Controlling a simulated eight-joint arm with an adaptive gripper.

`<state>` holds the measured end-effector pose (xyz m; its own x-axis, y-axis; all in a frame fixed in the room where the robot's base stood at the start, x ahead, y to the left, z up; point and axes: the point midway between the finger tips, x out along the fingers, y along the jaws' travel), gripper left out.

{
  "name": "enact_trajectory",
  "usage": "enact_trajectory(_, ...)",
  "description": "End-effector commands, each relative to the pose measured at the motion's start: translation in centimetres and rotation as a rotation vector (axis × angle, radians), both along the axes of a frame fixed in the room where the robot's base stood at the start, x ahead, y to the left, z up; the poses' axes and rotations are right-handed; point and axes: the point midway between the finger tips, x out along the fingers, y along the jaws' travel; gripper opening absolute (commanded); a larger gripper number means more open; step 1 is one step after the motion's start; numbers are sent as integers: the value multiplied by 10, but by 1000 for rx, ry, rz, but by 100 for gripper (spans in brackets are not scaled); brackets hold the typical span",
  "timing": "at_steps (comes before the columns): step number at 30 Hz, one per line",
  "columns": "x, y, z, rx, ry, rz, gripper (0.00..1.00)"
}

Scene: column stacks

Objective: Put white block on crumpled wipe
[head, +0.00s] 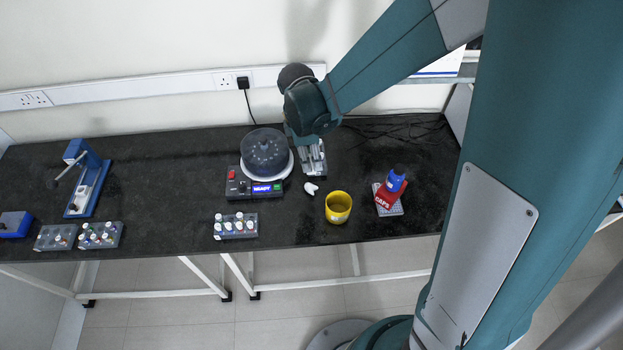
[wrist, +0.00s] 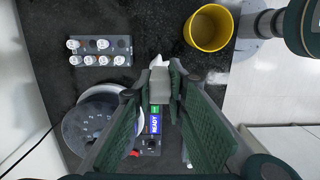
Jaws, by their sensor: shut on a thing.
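My gripper (wrist: 161,92) is shut on the white block (wrist: 159,84), which shows pale grey-white between the two green fingers in the wrist view. The crumpled wipe (head: 311,188) is a small white lump on the black bench in the head view, left of the yellow cup. In the wrist view the wipe (wrist: 157,61) shows just past the far end of the block, which partly hides it. I cannot tell whether block and wipe touch.
A yellow cup (head: 338,207) stands close to the wipe on its right. A centrifuge (head: 265,153) with a READY display is to the left. A vial rack (head: 236,226) sits at the front edge.

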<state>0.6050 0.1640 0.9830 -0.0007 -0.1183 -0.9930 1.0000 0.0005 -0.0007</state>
Motion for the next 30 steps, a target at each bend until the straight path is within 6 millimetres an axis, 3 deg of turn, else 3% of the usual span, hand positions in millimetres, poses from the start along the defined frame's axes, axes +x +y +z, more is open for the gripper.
enact_trajectory(10, 0, 0, -38, 0, 0, 0, 7)
enact_trajectory(30, 0, 0, -54, 0, 0, 0, 7)
